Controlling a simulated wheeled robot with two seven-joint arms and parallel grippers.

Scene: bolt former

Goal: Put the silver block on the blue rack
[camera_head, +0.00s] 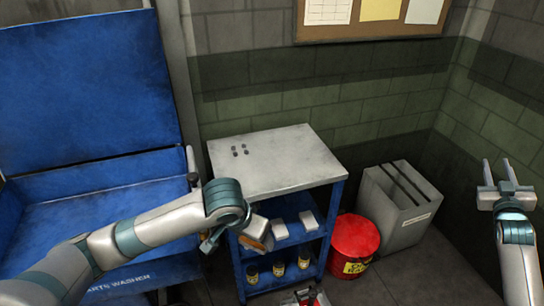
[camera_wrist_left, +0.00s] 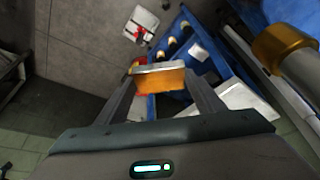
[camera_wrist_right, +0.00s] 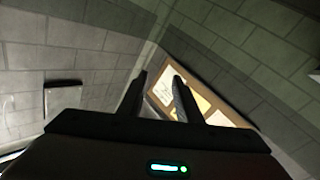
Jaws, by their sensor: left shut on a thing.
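The blue rack (camera_head: 338,222) stands in the middle of the head view with a pale grey top. My left gripper (camera_head: 254,236) is at the rack's left front, near the middle shelf. It is shut on a block (camera_wrist_left: 158,78) with a silver edge and an orange face; the block (camera_head: 262,238) also shows in the head view, partly hidden by the gripper. The head view does not settle whether it touches the shelf. Two pale blocks (camera_head: 280,229) (camera_head: 307,221) lie on the middle shelf. My right gripper (camera_head: 500,180) is open and empty, raised at the far right.
Several small dark-and-yellow containers (camera_head: 278,269) stand on the lower shelf. A blue parts washer (camera_head: 75,200) stands left. A red-and-white thing (camera_head: 304,298) is in front.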

